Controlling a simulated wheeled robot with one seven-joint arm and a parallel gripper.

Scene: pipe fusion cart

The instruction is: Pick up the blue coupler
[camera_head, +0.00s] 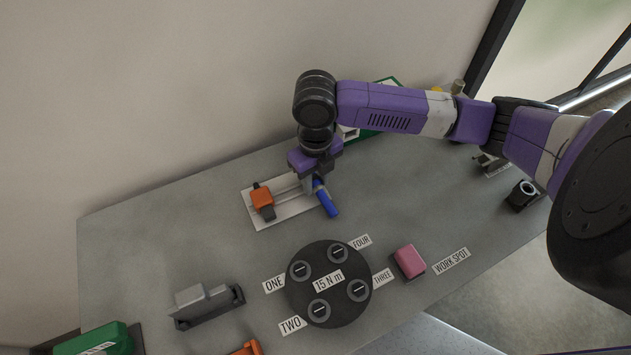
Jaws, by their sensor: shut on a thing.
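The blue coupler (327,201) is a short blue cylinder, tilted in the picture, at the right end of a white board on the grey table. My gripper (313,186) reaches down from above and is shut on the coupler's upper end. The fingers are small and partly hidden by my wrist. I cannot tell whether the coupler touches the board or is slightly raised.
An orange clamp (262,201) sits on the white board (268,221). A dark round disc (328,259) with several knobs stands in front. A pink block (409,261) lies right of it, a grey block (203,299) left. A black holder (523,196) is far right.

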